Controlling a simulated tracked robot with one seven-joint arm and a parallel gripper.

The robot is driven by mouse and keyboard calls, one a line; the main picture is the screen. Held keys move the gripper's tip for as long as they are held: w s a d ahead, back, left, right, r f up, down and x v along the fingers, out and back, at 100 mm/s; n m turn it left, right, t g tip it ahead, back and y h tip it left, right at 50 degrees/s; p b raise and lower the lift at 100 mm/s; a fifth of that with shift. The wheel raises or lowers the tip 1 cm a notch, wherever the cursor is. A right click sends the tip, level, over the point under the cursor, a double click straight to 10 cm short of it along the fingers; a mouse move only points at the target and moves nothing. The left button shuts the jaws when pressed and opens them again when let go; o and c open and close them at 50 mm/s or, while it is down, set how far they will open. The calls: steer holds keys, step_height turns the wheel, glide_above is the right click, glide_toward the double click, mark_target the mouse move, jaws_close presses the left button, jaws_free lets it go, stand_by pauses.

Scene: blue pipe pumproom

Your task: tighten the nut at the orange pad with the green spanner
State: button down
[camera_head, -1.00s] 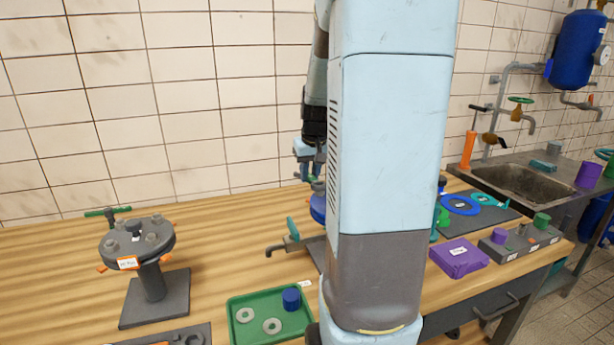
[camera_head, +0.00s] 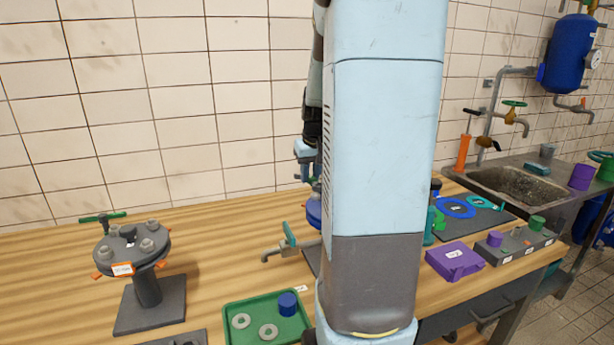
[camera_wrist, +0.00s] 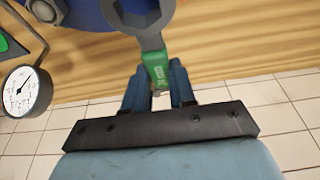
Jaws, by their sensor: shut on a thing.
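In the wrist view my gripper (camera_wrist: 158,88) is shut on the green grip of a spanner (camera_wrist: 156,66). The spanner's grey head lies at the blue round body (camera_wrist: 92,14) at the top edge. A grey nut or bolt head (camera_wrist: 43,9) sits on that body to the left; I cannot tell whether the spanner's jaw is around a nut. In the head view my gripper (camera_head: 304,168) is partly hidden by my arm, above the mostly hidden blue body (camera_head: 314,211). No orange pad shows at the spanner; orange tabs (camera_head: 161,264) show on the grey flange stand (camera_head: 148,291) at left.
A green tray (camera_head: 238,340) with washers and a blue cylinder is at the front. A tap with a teal lever (camera_head: 289,234) stands left of my arm. A purple box (camera_head: 455,261) lies at right. A gauge (camera_wrist: 22,92) is near my gripper. Bench between flange stand and tap is clear.

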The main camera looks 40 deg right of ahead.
mark_target(310, 177)
steer(key=shift+r, duration=0.3)
steer(key=shift+r, duration=1.55)
